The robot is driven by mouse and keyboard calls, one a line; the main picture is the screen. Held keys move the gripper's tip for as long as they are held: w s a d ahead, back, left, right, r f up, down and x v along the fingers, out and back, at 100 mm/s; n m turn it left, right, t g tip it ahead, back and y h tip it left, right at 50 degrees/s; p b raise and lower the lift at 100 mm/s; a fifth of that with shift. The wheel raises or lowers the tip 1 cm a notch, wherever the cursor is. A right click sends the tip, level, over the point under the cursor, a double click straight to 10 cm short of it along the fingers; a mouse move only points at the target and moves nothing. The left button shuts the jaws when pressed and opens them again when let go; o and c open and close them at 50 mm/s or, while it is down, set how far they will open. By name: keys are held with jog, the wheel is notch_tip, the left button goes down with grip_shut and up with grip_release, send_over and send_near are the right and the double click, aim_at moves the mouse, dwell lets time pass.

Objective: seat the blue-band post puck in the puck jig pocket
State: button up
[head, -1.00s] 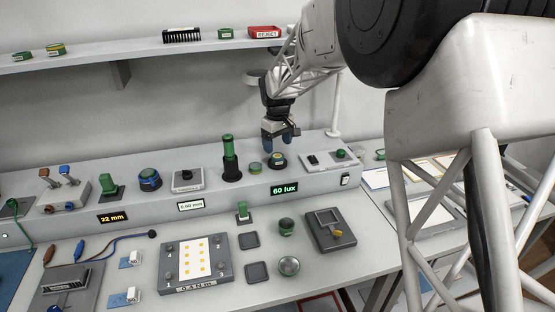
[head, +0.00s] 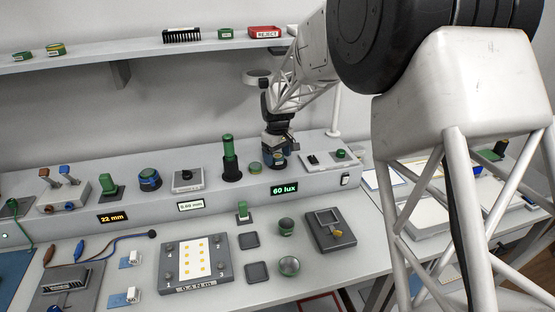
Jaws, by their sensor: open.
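The puck that I take to be the blue-band post puck (head: 277,166) stands on the raised console, right of the green tower. It is small and dark, with a pale label on its front; its band colour is hard to make out. My gripper (head: 275,158) is open and low over it, its blue fingertips about the puck's upper part. They hide its top, and I cannot tell whether they touch it. What looks like the puck jig (head: 345,240), a dark grey block with a square recess and a yellow knob, lies on the bench at front right. Its recess looks empty.
A green-topped puck (head: 255,168) stands close left of my gripper, beside the green tower (head: 229,158). A switch panel (head: 328,160) is to the right. A green-and-black knob (head: 286,226) and a silver-topped round piece (head: 289,266) stand left of the jig.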

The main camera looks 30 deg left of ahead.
aim_at(278, 156)
jog(key=c, duration=1)
jog(key=shift+r, duration=0.1)
jog(key=shift+r, duration=0.85)
jog(key=shift+s+r, duration=0.1)
jog(key=shift+r, duration=0.8)
jog(key=s+d+r, duration=0.1)
jog(key=s+d, duration=0.9)
jog(key=s, duration=0.1)
jog(key=shift+s+d+r, duration=0.15)
jog(key=shift+s+d, duration=0.15)
jog(key=shift+s, duration=0.05)
